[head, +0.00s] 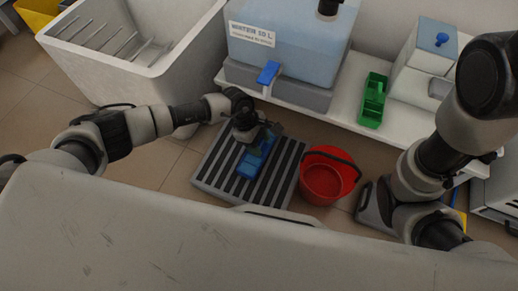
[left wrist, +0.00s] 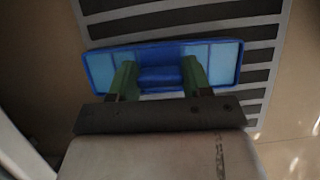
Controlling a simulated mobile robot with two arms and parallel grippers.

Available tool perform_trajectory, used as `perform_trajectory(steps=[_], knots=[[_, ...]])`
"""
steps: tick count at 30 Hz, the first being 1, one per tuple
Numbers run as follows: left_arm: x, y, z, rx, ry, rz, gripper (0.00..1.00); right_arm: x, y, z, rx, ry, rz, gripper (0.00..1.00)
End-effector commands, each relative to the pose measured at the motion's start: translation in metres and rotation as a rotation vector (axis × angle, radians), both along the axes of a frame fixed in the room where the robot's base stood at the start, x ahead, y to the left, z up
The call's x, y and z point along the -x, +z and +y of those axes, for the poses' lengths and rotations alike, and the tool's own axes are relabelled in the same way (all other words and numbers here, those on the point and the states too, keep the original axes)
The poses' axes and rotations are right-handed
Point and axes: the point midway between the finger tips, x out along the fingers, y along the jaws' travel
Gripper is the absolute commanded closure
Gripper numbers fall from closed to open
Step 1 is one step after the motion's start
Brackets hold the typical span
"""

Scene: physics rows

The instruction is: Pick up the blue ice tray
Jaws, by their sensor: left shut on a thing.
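The blue ice tray (head: 257,160) is a long blue piece with paler blue cells, above the grey and black slatted grate. In the left wrist view the tray (left wrist: 101,68) lies across the picture, with a darker blue block in its middle. My left gripper (head: 252,142) reaches down over the tray. Its green fingers (left wrist: 158,77) are shut on the tray's middle block. I cannot tell whether the tray touches the grate.
The slatted grate (head: 286,178) lies on the floor beside a red bucket (head: 323,183). A white sink (head: 187,52) stands at the left. A white shelf (head: 345,108) behind holds a blue water container (head: 290,45) with a tap and a green tray (head: 372,100).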

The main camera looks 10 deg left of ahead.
Motion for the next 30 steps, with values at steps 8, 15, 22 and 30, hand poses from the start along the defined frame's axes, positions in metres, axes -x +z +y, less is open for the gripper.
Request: perform_trajectory(steps=[8,15,22,30], knots=[[0.0,0.0,0.0,0.0,0.0,-0.001,0.82,0.0,0.0,0.0,0.0,0.0,0.0,0.59],[-0.001,0.005,0.0,0.0,0.002,-0.001,0.82,0.0,0.003,0.0,0.0,0.0,0.0,0.59],[-0.005,0.02,0.002,0.001,0.007,-0.003,0.82,0.0,0.014,0.0,0.0,-0.001,0.001,0.59],[-0.009,0.037,0.004,0.001,0.014,-0.003,0.82,0.0,0.026,0.0,0.0,-0.001,0.001,0.59]])
